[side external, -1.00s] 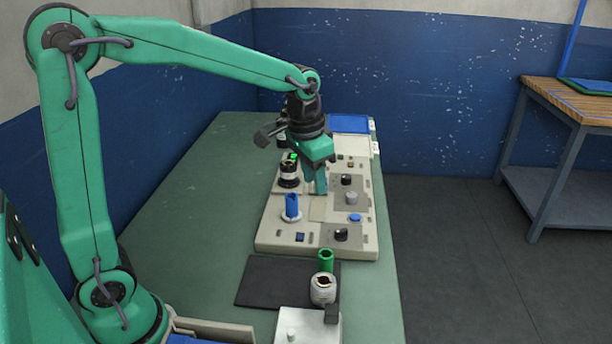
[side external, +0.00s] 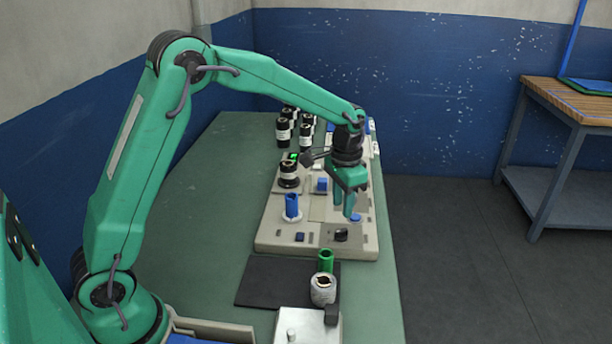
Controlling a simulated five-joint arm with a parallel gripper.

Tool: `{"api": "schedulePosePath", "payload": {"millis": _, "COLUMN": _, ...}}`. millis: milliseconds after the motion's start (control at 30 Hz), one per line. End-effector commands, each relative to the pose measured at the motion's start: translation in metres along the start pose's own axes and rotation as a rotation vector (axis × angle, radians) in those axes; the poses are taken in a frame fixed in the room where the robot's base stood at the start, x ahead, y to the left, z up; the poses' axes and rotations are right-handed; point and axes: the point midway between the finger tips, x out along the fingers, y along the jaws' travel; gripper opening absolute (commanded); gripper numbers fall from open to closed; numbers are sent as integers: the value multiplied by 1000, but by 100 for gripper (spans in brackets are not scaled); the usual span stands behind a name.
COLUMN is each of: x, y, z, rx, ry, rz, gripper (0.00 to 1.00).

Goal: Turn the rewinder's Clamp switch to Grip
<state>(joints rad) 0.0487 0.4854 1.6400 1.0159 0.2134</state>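The rewinder (side external: 268,233) is a long cream control panel lying on the green table. A black rotary knob (side external: 341,235) sits on its near right part, with a blue button (side external: 355,218) just beyond it. The knob labels are too small to read, so I cannot tell which one is Clamp or where it points. My gripper (side external: 344,206) points down over the panel's right side, its fingers apart. It is just beyond the blue button and hides the grey knob and another black knob there. I cannot tell whether it touches a knob.
A blue roll (side external: 292,206) stands upright on a white base on the panel's left. A dark-and-white roll (side external: 289,174) stands behind it, with several more farther back. A black mat (side external: 262,281), a green cylinder (side external: 326,260) and a white roll (side external: 322,290) are in front.

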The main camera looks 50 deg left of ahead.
Motion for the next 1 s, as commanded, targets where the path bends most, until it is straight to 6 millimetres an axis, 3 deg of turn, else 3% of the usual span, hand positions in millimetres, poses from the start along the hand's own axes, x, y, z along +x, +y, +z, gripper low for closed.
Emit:
{"api": "schedulePosePath", "payload": {"millis": 600, "x": 63, "y": 0, "z": 1, "rx": -1, "ry": -2, "rz": 0, "gripper": 34}}
{"api": "schedulePosePath", "payload": {"millis": 1000, "x": 76, "y": 0, "z": 0, "rx": -1, "ry": 0, "rz": 0, "gripper": 34}}
